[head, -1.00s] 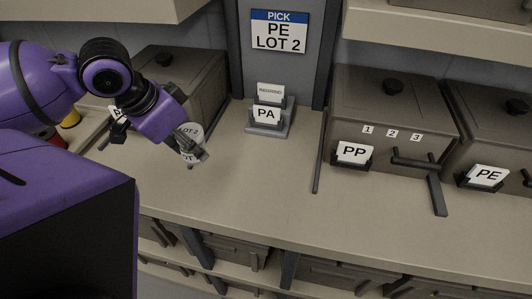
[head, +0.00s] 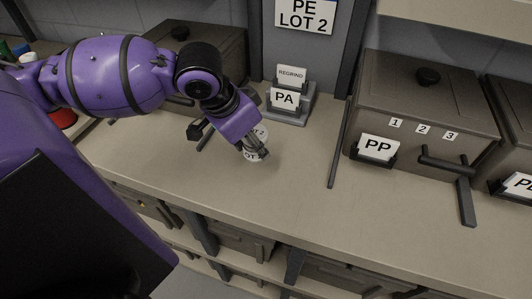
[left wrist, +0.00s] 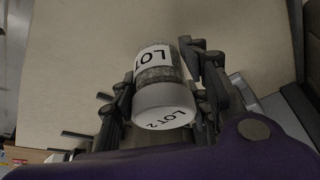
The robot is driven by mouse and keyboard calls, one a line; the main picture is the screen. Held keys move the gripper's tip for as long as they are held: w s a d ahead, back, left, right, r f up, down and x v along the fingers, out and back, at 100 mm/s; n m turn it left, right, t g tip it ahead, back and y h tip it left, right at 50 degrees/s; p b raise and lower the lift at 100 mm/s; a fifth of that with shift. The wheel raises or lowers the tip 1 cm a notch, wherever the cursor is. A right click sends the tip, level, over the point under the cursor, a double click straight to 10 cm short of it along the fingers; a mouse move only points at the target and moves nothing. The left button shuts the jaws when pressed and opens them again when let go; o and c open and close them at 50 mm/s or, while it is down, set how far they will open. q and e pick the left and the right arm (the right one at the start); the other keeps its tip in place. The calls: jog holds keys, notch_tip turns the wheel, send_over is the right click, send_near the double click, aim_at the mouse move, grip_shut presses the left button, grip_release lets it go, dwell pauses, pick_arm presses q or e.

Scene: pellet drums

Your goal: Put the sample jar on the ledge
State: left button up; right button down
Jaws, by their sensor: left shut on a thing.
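The sample jar (head: 252,155), with a white lid and a "LOT 2" label, is held in my left gripper (head: 254,149) over the ledge (head: 190,160), the beige counter in front of the drums. In the left wrist view the jar (left wrist: 157,85) sits between the two dark fingers of the left gripper (left wrist: 163,78), which are shut on it. The jar's label and lid both read "LOT 2". I cannot tell whether the jar's base touches the counter. My right gripper is not in view.
A card holder marked "PA" (head: 285,100) stands behind the jar. A drum (head: 425,115) marked "PP" with a handle is at right; another drum (head: 215,50) is behind my left arm. A sign (head: 305,14) reads "PE LOT 2".

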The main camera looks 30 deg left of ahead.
pick_arm(q)
jog(key=shift+w+d+f, duration=0.35)
jog(key=shift+f, duration=0.15)
jog(key=shift+w+d+f, duration=0.15)
jog(key=shift+f, duration=0.1)
notch_tip(320, 180, down, 3)
jog(key=shift+f+b, duration=0.1)
jog(key=shift+b, duration=0.25)
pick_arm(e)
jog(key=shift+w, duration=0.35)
pick_arm(q)
jog(key=o, duration=1.2)
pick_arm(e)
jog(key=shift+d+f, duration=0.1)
